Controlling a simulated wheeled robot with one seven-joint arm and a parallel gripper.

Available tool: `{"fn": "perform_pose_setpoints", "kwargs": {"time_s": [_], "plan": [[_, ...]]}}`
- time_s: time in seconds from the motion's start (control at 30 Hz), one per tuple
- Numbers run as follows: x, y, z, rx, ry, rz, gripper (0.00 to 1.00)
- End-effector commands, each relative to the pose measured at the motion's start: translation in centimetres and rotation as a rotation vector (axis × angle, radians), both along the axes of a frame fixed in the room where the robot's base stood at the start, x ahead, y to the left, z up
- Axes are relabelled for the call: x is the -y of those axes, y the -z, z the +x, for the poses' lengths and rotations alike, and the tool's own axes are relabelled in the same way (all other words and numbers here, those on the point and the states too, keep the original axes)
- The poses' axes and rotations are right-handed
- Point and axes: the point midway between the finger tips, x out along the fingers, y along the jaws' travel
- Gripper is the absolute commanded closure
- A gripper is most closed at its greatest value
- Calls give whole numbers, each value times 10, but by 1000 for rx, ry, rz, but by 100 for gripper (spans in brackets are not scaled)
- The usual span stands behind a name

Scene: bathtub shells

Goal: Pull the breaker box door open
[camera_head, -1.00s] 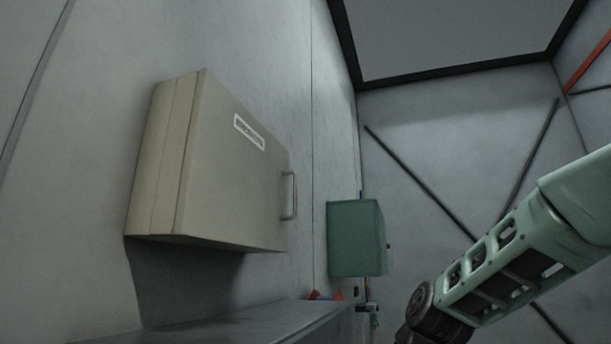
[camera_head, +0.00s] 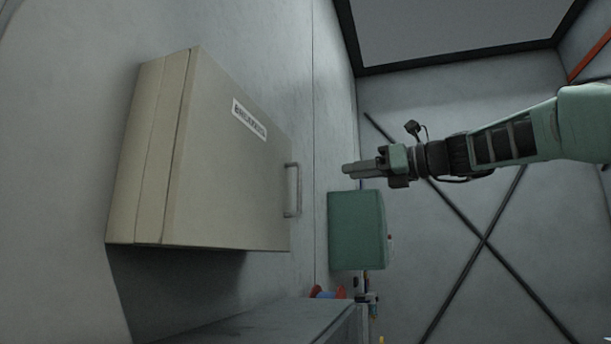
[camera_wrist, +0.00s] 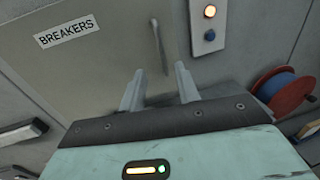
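The beige breaker box (camera_head: 150,150) is mounted on the wall at the left in the head view, and its door (camera_head: 235,175) is closed. The door bears a white label, which reads BREAKERS in the wrist view (camera_wrist: 69,31). A grey bar handle (camera_head: 291,190) stands at the door's right edge; it also shows in the wrist view (camera_wrist: 160,47). My gripper (camera_head: 346,169) is to the right of the handle and apart from it. In the wrist view its two fingers (camera_wrist: 160,88) are spread with nothing between them, and the handle lies beyond the fingertips.
A green box (camera_head: 357,230) is on the wall below my gripper in the head view. A grey ledge (camera_head: 270,325) runs below the breaker box. A panel with lit buttons (camera_wrist: 207,25) and a red-blue spool (camera_wrist: 285,92) lie at the right in the wrist view.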

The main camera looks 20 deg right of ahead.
Motion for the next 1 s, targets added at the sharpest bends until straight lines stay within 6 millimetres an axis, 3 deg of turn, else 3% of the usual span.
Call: {"fn": "perform_pose_setpoints", "kwargs": {"time_s": [0.5,0.7,1.0], "plan": [[-72,-2,77,-3,-2,-3,68],[-85,-1,91,0,-1,-3,68],[-88,1,95,0,0,-3,68]]}}
